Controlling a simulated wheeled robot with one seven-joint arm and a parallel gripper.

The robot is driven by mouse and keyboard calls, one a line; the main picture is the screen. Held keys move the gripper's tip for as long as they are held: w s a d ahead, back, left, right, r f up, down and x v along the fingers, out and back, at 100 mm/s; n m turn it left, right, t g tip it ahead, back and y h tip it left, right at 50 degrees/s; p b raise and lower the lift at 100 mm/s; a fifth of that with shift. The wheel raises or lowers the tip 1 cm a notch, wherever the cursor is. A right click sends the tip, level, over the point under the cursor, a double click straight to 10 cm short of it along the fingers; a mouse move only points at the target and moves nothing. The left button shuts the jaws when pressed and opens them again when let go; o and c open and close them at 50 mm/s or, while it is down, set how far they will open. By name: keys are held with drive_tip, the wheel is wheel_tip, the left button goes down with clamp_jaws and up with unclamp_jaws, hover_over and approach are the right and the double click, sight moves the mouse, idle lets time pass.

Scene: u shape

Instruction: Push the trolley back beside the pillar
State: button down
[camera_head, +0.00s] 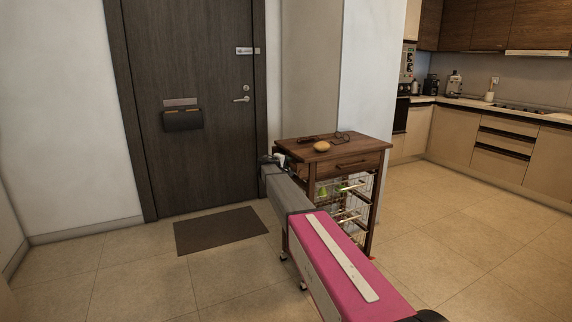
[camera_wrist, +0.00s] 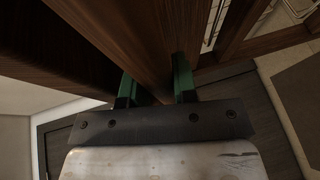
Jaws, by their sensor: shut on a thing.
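The trolley (camera_head: 293,149) is a dark wooden cart with wire baskets and small wheels. It stands in front of the white pillar (camera_head: 370,75) in the head view; its far side and any gap to the pillar are hidden. My gripper (camera_head: 272,159) is at the trolley's left edge, below the top. In the wrist view, the green fingers of my gripper (camera_wrist: 155,87) sit on either side of a brown wooden upright of the trolley (camera_wrist: 150,50), shut on it. My arm hides part of the trolley's lower front.
An orange-yellow item (camera_head: 322,146) and dark glasses (camera_head: 343,136) lie on the trolley top. A dark door (camera_head: 195,70) with a doormat (camera_head: 220,230) is on the left. Kitchen cabinets (camera_head: 480,140) line the right. Tiled floor is open at left front and right.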

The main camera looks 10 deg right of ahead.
drive_tip(key=w+d, duration=0.4)
drive_tip(key=d, duration=0.8)
drive_tip(key=w+d, duration=0.4)
drive_tip(key=d, duration=0.9)
drive_tip(key=w+d, duration=0.4)
drive_tip(key=d, duration=0.8)
drive_tip(key=shift+d, duration=0.2)
drive_tip(key=c, duration=1)
unclamp_jaws()
drive_tip(key=shift+o, duration=0.5)
drive_tip(key=v, duration=1)
drive_tip(key=shift+s+a, duration=0.25)
drive_tip(key=shift+a, duration=0.05)
